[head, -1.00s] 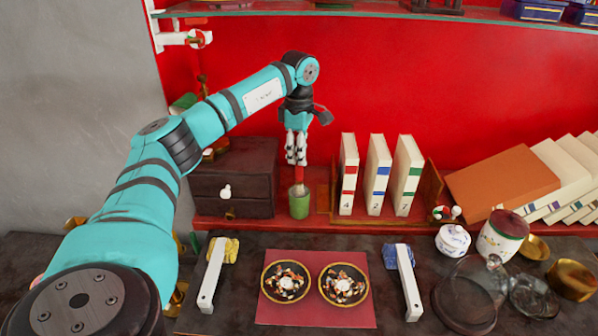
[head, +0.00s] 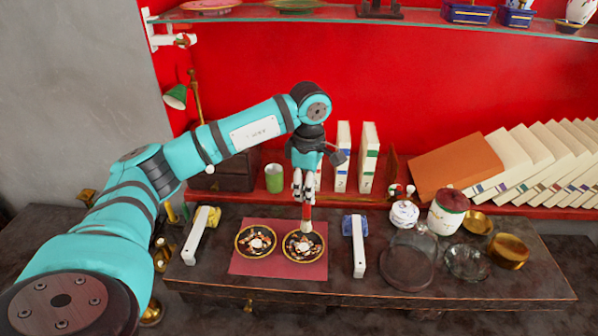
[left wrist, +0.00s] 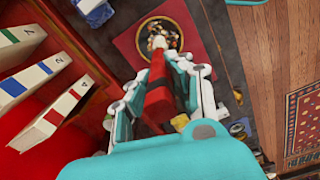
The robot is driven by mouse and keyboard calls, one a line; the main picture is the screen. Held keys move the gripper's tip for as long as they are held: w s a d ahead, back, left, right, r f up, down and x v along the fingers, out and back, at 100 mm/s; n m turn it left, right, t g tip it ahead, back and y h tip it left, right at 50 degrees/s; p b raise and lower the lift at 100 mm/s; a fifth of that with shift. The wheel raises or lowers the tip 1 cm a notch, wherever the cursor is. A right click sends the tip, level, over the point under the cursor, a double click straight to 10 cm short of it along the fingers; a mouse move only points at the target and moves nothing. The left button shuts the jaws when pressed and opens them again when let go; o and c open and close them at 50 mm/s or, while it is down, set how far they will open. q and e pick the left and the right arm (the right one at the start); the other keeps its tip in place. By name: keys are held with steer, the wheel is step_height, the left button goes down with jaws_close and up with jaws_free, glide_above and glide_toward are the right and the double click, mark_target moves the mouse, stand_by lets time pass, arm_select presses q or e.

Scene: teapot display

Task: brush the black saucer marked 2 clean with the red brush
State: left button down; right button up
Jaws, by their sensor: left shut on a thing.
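Two black saucers with gold rims stand side by side on a red mat (head: 240,266): the left saucer (head: 256,258) and the right saucer (head: 304,262). Both are strewn with pale and brown bits around a whitish centre. I cannot read a number on either. My left gripper (head: 306,190) is shut on the red brush (head: 307,212), which points down. The brush tip is over the far part of the right saucer; I cannot tell whether it touches. In the left wrist view the red brush (left wrist: 158,88) runs between the fingers, its pale tip in front of a saucer. My right gripper is not in view.
A green cup (head: 274,178) and upright books (head: 369,160) stand behind. Glass covers (head: 408,262), jars and brass bowls (head: 509,251) crowd the right. A glass shelf (head: 400,18) hangs above.

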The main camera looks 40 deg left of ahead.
mark_target(306, 220)
arm_select(q)
steer(key=shift+s+d+f, duration=0.1)
steer(key=shift+s+f, duration=0.05)
steer(key=shift+f, duration=0.2)
steer(key=shift+f+b, duration=0.3)
steer(key=shift+b, duration=0.1)
steer(key=shift+f, duration=0.4)
steer(key=shift+f+b, duration=0.75)
steer(key=shift+f, duration=0.1)
steer(key=shift+f+b, duration=0.7)
steer(key=shift+f, duration=0.5)
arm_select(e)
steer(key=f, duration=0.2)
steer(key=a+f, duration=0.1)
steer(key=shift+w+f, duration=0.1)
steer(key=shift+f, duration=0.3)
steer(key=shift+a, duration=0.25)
arm_select(q)
steer(key=shift+f, duration=0.15)
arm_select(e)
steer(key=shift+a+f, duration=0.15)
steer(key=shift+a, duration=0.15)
